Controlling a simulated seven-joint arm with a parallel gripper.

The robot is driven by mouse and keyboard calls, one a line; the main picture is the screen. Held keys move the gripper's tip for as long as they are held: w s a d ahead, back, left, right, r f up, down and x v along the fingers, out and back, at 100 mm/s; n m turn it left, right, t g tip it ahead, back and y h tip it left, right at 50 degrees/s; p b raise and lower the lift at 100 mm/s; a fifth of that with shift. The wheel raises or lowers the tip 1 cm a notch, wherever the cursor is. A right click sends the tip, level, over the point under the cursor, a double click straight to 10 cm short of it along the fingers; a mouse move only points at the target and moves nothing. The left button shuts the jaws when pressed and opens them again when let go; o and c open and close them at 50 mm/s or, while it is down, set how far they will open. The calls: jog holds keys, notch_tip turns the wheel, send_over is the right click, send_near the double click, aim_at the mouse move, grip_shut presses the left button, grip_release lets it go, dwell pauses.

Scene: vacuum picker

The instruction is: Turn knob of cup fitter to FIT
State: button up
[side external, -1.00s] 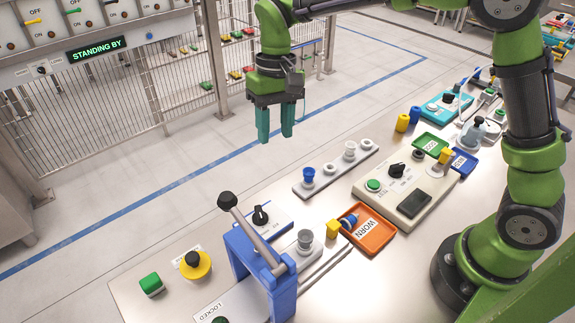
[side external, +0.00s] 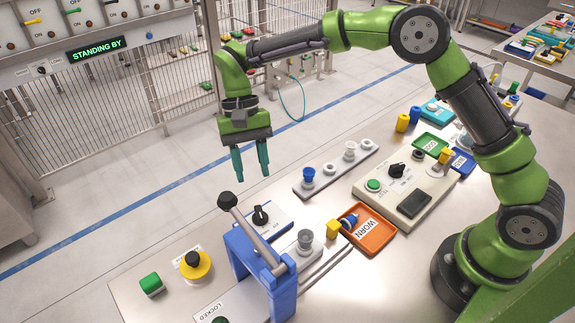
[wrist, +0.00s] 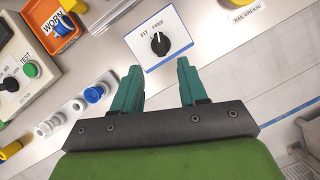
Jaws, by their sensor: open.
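The cup fitter's knob (wrist: 160,44) is black with a white pointer line, on a white plate (wrist: 176,61) edged in blue and marked FIT and FREE. In the wrist view its pointer leans toward the FREE side. The knob also shows in the side view (side external: 261,216), beside the blue frame (side external: 247,262) with a lever (side external: 250,232). My gripper (side external: 251,173) is open and empty, held above the table's far edge, apart from the knob. In the wrist view the fingers (wrist: 160,86) point toward the plate, with the knob roughly between them but farther off.
The lever's black ball (side external: 227,200) stands up near the knob. A rail of cups (side external: 336,168), an orange WORN tray (side external: 369,230) and a tester box (side external: 407,193) lie to the right.

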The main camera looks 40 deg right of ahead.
aim_at(259, 211)
jog(key=x, duration=0.9)
grip_shut()
